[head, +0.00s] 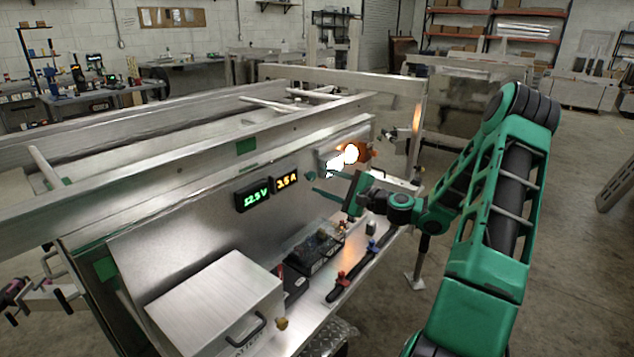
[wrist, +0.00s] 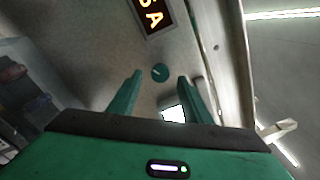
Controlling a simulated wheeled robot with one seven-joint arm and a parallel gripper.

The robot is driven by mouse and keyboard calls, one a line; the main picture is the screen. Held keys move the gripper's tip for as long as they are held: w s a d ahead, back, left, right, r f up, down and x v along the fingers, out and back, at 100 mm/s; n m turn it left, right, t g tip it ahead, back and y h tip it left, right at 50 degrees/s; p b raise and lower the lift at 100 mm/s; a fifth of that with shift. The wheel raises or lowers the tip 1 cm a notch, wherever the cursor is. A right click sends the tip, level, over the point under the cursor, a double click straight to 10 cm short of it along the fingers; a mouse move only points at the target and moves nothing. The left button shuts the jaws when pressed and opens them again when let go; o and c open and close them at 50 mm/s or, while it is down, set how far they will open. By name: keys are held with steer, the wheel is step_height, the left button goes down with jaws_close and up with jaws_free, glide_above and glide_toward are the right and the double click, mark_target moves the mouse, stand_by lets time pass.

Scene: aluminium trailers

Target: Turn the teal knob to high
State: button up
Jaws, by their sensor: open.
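The teal knob (wrist: 160,73) is a small round disc with a pale mark on the grey metal panel in the wrist view. It lies ahead of my gripper (wrist: 159,79), in line with the gap between the two green fingers. The fingers are apart with nothing held between them. In the head view my gripper (head: 314,183) reaches left toward the panel, just right of the displays. I cannot clearly make out the knob there, and contact with it cannot be told. The mark's exact setting is too small to read.
A green voltage display (head: 256,194) and an amber current display (head: 286,179) sit on the panel. A bright lamp (head: 350,154) glows beyond my gripper. Below, the shelf holds a metal box (head: 212,298), a black device (head: 312,254) and red-and-blue-ended cables (head: 345,283).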

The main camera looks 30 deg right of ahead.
steer(key=v, duration=0.8)
steer(key=shift+w, duration=0.1)
steer(key=s+a+f+n+g, duration=0.4)
steer(key=a+n+g, duration=0.1)
steer(key=a, duration=0.1)
steer(key=s+a+f+n+g, duration=0.3)
steer(key=s+a+n+g, duration=0.15)
steer(key=a, duration=0.25)
steer(key=s+r+n+g+h, duration=0.2)
steer(key=s+r+g+h, duration=0.1)
steer(key=s, duration=1)
steer(key=s+d+r+n+g+h, duration=0.1)
steer(key=s+r, duration=0.5)
steer(key=s, duration=0.8)
steer(key=n+g+h, duration=0.1)
steer(key=g+h, duration=0.1)
steer(key=g, duration=0.1)
steer(key=shift+s+d+n, duration=0.3)
steer(key=shift+n, duration=0.05)
steer(key=shift+g, duration=0.25)
steer(key=shift+w+f, duration=0.2)
steer(key=shift+w, duration=0.4)
